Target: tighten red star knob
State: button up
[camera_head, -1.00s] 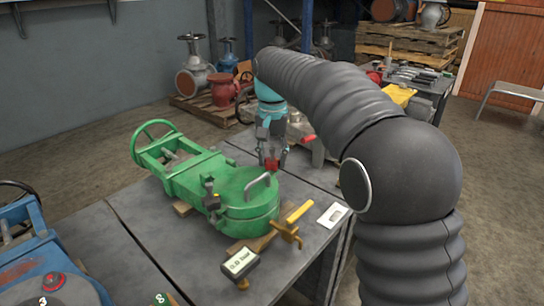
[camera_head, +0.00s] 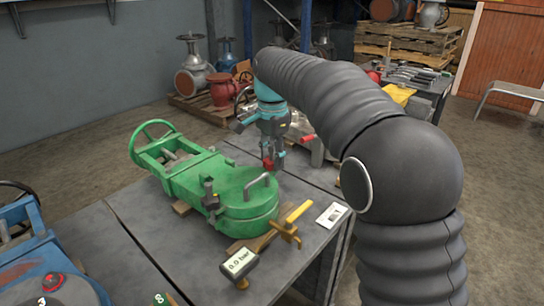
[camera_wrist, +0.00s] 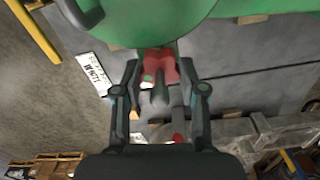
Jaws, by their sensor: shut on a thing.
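The red star knob (camera_head: 268,163) is at the far side of the green valve body (camera_head: 190,180), by its rounded end. In the wrist view the red knob (camera_wrist: 160,65) shows between the two fingers, next to the green body. My gripper (camera_head: 272,160) points down at the knob and is shut on it. In the wrist view my gripper (camera_wrist: 158,72) has a finger on each side of the knob. The knob's far side and stem are hidden.
A white card (camera_head: 333,214) lies on the grey table (camera_head: 120,245). Another grey valve with a red handle (camera_head: 308,139) stands behind my gripper.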

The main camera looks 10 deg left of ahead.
dwell(0.3)
jog(key=o, duration=1.2)
jog(key=shift+c, duration=0.2)
notch_tip(320, 180, up, 11)
jog(key=shift+r, duration=0.45)
